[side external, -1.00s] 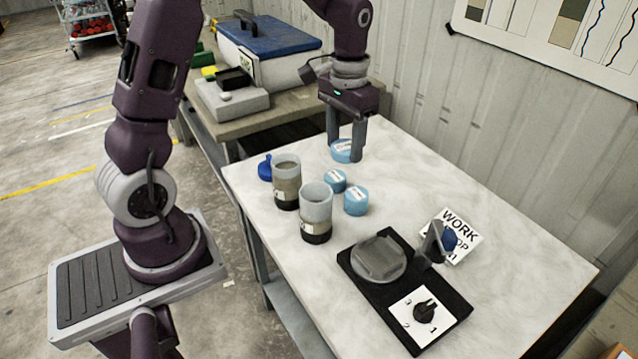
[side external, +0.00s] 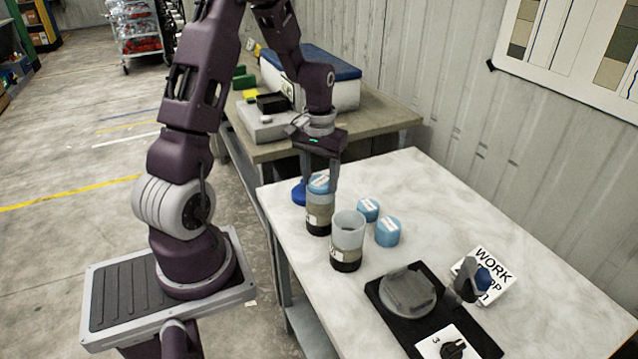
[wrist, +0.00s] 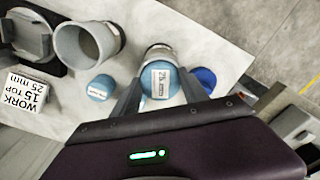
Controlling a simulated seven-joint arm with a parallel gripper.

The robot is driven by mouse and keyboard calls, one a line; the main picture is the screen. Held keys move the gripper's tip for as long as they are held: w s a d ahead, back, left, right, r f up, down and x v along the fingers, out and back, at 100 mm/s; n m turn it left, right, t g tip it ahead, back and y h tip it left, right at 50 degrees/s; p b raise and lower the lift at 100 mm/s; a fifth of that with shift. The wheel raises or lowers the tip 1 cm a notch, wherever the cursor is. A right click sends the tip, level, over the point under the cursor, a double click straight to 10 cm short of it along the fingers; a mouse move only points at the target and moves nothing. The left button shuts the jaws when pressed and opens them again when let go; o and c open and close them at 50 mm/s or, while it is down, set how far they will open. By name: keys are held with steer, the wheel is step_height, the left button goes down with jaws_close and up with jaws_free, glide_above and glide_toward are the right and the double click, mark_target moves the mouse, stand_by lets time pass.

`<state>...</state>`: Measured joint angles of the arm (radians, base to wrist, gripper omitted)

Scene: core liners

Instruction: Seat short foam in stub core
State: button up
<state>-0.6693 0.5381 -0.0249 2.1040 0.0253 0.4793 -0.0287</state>
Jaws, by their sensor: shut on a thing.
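My gripper (side external: 320,186) is shut on a light blue foam plug with a white label (side external: 319,182), also seen in the wrist view (wrist: 160,84). The plug is upright at the mouth of the farther core tube (side external: 319,217), with a finger on either side. I cannot tell whether the plug is just above the rim or slightly inside. A second, open-topped core tube (side external: 347,242) stands nearer the side camera. Two more blue plugs (side external: 368,210) (side external: 387,232) lie on the table.
A blue cap (side external: 299,193) lies beside the farther tube. The back right of the white table (side external: 430,185) is clear.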

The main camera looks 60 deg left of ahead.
mark_target(320, 181)
steer(key=shift+s+d+f, duration=0.1)
steer(key=shift+s+f, duration=0.05)
steer(key=shift+f, duration=0.45)
steer(key=shift+s+d+f, duration=0.1)
steer(key=shift+s+f, duration=0.05)
steer(key=shift+f, duration=0.7)
steer(key=o, duration=1.3)
steer(key=shift+a, duration=0.1)
step_height(320, 181, up, 12)
steer(key=r, duration=0.1)
steer(key=s+d+r+m+t, duration=0.2)
steer(key=s+d+r+m, duration=0.2)
steer(key=d+r, duration=0.7)
steer(key=s+d+f+m+t, duration=0.1)
steer(key=s+d+m+t, duration=0.2)
steer(key=s+d, duration=0.7)
steer(key=shift+f, duration=0.15)
steer(key=shift+s, duration=0.1)
